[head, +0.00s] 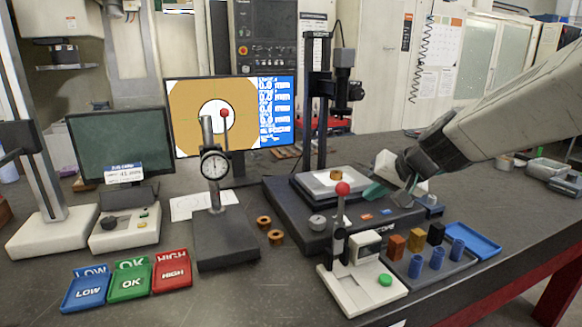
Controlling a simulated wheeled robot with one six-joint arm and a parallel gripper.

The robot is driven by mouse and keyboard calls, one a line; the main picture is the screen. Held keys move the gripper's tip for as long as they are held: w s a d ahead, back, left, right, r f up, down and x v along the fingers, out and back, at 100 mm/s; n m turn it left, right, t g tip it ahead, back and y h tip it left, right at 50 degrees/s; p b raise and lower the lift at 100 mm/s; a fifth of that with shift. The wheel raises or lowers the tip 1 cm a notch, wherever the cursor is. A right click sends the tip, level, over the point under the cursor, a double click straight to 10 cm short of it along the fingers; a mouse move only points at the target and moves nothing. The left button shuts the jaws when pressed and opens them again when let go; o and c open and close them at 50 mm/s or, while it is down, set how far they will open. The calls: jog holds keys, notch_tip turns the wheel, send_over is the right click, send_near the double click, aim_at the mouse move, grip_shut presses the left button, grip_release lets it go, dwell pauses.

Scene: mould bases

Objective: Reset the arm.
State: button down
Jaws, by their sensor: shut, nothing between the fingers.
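My arm reaches in from the right edge. My gripper (378,190), with teal fingers, is shut and empty. It is just right of the raised stage of the camera measuring stand (290,206), over the right part of its dark base. A copper-coloured ring (335,176) lies on a pale plate on that stage, left of the gripper and apart from it. Two more copper rings (263,222) (276,238) lie on the table left of the stand. The fingertips are partly hidden by the gripper's own body.
A dial gauge stand (222,240) is left of the rings. LOW (86,291), OK (130,283) and HIGH (173,274) trays sit front left. A red-knobbed device (362,287) and a tray with coloured blocks (437,265) stand front right. The right table has free room.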

jog(key=s+d+n+g+h, duration=0.1)
jog(key=s+d+g+h, duration=0.1)
jog(key=s, duration=1.3)
jog(key=s+d+f+n+g+h, duration=0.1)
jog(key=s+d+g+h, duration=0.1)
jog(key=s, duration=1.4)
jog(key=shift+d+f+n+g, duration=0.25)
jog(key=shift+d+n+g, duration=0.15)
jog(key=shift+g, duration=0.5)
jog(key=shift+s, duration=0.1)
